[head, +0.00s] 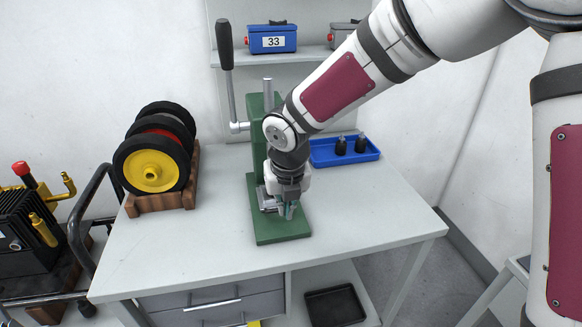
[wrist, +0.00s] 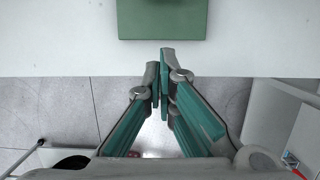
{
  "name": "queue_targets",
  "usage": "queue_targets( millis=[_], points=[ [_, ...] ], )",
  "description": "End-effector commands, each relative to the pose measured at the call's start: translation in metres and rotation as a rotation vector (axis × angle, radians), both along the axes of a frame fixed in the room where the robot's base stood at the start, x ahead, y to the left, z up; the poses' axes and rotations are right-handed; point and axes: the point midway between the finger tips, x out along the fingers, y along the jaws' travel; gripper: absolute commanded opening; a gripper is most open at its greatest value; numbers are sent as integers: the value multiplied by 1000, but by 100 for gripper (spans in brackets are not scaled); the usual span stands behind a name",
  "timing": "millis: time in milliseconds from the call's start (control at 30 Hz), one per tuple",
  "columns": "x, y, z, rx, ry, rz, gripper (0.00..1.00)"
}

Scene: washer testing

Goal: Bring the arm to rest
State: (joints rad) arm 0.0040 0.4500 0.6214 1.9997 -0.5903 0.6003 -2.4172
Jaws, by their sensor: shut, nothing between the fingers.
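My gripper (head: 288,208) points down over the front part of the green press base (head: 283,232) on the table. Its teal-padded fingers (wrist: 159,88) are shut with nothing between them in the wrist view. The wrist view also shows the front end of the green base (wrist: 162,18) beyond the fingertips, apart from them in the picture. My arm reaches in from the upper right and hides part of the green press column (head: 256,125). Whether the fingers touch anything on the press cannot be told.
The press lever (head: 227,75) stands up left of my arm. A rack of wheels (head: 152,160) is on the table's left side. A blue tray (head: 325,153) with dark parts lies behind right. A blue box (head: 270,41) sits on the shelf. The table's front right (head: 365,220) is clear.

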Motion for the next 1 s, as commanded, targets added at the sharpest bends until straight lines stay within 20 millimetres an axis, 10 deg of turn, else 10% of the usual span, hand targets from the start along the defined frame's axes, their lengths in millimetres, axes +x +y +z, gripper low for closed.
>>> queue_targets(
  millis=[167,467,1000],
  points=[
    [-2,-16,12,0,-10,-119,0],
    [-41,-109,85,106,-93,-955,0],
    [-188,-223,166,780,-105,-2618,0]
  ],
)
